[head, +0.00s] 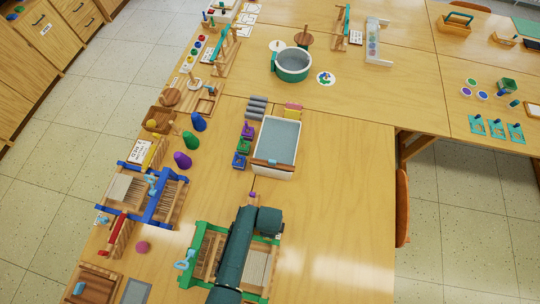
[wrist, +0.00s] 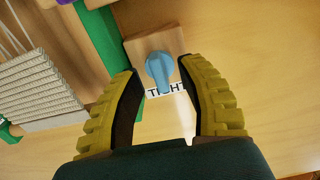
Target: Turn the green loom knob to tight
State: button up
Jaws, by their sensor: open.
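The green loom (head: 199,250) lies at the bottom middle of the head view, partly hidden by my dark green arm. In the wrist view its green frame (wrist: 101,35) runs along the upper left. The light blue knob (wrist: 159,67) sits on a small wooden block (wrist: 150,45) beside that frame. Its pointer end reaches down over a white label (wrist: 181,89) reading TIGHT, covering the middle letters. My gripper (wrist: 157,70) is open, its yellow fingers on either side of the knob. Whether either finger touches it I cannot tell. The fingertips do not show in the head view.
A blue loom (head: 130,205) stands left of the green one. A white tray (head: 291,158) of grey-blue surface and several purple, green and blue pieces stand behind. The table right of my arm (head: 330,235) is clear, up to its right edge.

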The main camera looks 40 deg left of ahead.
notch_tip(320, 180, up, 11)
jog(key=shift+r, duration=0.1)
dwell(0.6)
